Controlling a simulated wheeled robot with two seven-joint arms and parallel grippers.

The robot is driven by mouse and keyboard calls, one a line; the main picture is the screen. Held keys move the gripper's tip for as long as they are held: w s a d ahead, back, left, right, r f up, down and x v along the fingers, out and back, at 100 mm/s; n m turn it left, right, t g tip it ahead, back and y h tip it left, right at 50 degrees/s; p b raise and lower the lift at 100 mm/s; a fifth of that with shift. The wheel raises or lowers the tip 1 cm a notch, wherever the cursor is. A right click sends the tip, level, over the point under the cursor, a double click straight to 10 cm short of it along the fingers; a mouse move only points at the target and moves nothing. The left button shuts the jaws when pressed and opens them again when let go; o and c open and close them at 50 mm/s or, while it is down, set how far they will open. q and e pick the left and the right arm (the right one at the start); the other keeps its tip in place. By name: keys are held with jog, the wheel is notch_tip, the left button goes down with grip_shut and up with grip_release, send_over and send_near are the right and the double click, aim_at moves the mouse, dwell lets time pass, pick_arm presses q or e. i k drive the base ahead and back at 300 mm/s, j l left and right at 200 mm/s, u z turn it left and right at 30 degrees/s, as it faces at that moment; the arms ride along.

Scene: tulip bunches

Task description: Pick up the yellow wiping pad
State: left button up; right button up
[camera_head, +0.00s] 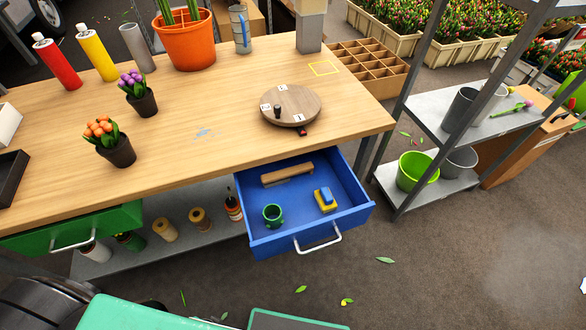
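The yellow wiping pad (325,207) has a blue grip on top and lies in the right part of the open blue drawer (275,243). The drawer hangs under the wooden table's front edge. Neither of my grippers shows in the head view. Nothing covers the pad.
The wooden table (230,100) bears a round turntable (291,104), two small flower pots, an orange pot and bottles. A pale blue smear (205,133) marks its top. A green drawer (75,230) is at the left. A metal shelf (440,180) stands right; floor in front is mostly clear.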

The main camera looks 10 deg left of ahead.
aim_at(327, 203)
jog(key=k+u, duration=0.5)
jog(key=u, duration=0.2)
jog(key=k+j+u, duration=0.1)
jog(key=k+u, duration=0.25)
jog(key=i, duration=0.1)
